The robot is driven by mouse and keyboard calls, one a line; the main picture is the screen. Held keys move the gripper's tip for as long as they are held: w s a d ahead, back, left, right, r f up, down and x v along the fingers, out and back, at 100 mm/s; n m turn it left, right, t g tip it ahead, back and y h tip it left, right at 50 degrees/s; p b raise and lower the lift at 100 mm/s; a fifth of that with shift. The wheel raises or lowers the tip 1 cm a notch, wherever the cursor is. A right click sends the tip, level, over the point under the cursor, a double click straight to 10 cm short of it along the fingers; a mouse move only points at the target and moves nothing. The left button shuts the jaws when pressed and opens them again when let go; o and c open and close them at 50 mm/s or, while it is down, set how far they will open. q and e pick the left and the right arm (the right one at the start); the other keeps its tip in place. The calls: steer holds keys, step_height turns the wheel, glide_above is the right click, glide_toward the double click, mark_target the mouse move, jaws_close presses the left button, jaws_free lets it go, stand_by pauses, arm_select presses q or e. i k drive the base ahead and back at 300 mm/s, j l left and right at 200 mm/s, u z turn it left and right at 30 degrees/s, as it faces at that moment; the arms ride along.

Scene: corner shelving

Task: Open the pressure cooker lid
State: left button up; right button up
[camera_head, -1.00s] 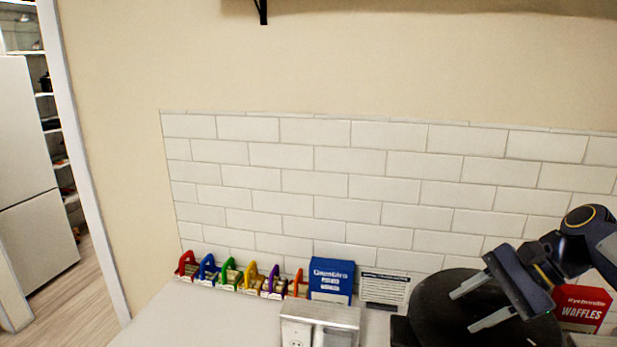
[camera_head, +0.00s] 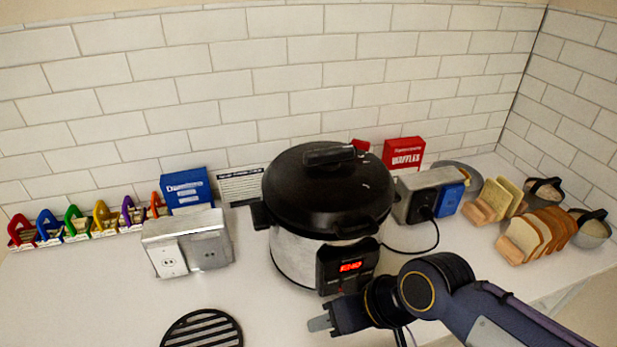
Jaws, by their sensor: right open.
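The pressure cooker (camera_head: 295,258) stands on the counter in the middle of the head view, with a silver body and a red lit display. Its black lid (camera_head: 322,195) sits on top, with a black handle (camera_head: 330,153) at the lid's centre and a small red part at the handle's right end. The lid looks closed. My right gripper (camera_head: 322,322) is in front of the cooker, low in the picture, apart from it and empty. Its fingers point left and it is open. My left gripper is not in view.
A metal outlet box (camera_head: 188,245) stands left of the cooker, another (camera_head: 415,197) right of it with a cord. A black round grate (camera_head: 203,330) lies in front. Bread slices (camera_head: 538,235), a red waffles box (camera_head: 403,153) and a blue box (camera_head: 186,190) stand around. The left front counter is clear.

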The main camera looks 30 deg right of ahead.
mark_target(352, 198)
steer(key=l+z, duration=0.15)
steer(key=z, duration=0.2)
steer(key=k+l+z, duration=0.1)
steer(key=z, duration=0.2)
steer(key=l+z, duration=0.35)
steer(key=k+j, duration=0.05)
steer(key=j, duration=0.05)
